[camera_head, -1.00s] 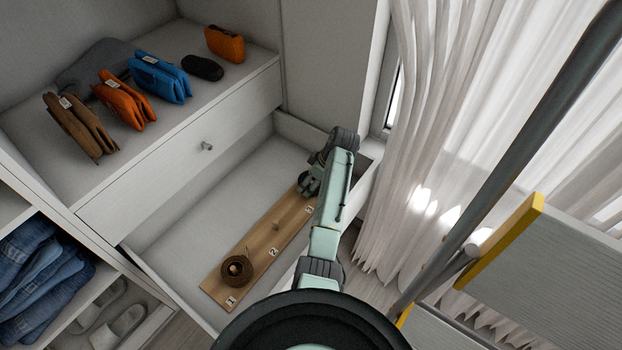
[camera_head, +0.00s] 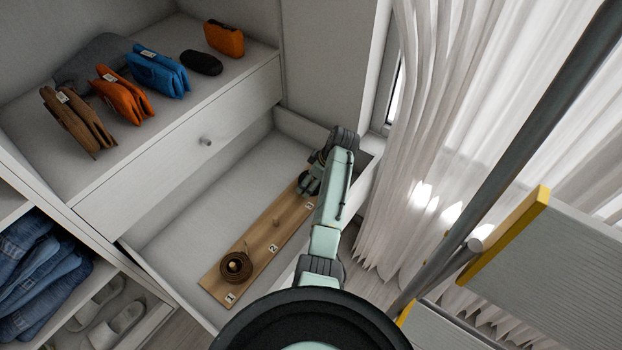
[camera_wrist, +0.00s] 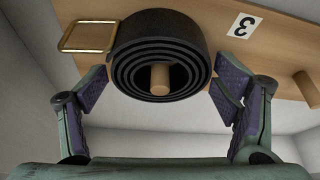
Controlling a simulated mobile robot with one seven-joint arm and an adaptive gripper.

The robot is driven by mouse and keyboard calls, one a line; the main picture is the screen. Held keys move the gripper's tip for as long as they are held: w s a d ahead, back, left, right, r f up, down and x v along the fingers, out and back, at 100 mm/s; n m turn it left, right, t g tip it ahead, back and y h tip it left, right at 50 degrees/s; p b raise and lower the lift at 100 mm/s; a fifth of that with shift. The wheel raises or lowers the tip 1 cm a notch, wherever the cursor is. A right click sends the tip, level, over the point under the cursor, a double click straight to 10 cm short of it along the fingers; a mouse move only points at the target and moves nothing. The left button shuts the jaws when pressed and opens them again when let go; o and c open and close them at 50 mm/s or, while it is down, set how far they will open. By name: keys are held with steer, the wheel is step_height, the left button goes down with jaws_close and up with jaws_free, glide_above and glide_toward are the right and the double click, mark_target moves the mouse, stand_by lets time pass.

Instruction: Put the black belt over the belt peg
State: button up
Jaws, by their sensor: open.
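The black belt (camera_wrist: 150,27) is a coil with a gold buckle (camera_wrist: 88,36) at its left in the wrist view. A wooden peg (camera_wrist: 160,79) shows inside the coil, and the belt sits around it beside the label 3 on the peg board (camera_wrist: 288,76). My gripper (camera_wrist: 162,92) is open, with one finger on each side of the coil; I cannot tell whether they touch it.
A brown coiled belt (camera_head: 236,267) is on the board near label 1. The middle peg (camera_head: 275,222) near label 2 is bare. The board lies in an open drawer (camera_head: 190,222) with free floor to its left. Folded wallets or clothes (camera_head: 160,77) lie on the shelf above. Curtains hang at right.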

steer(key=shift+o, duration=0.3)
steer(key=v, duration=1.2)
stand_by(0.3)
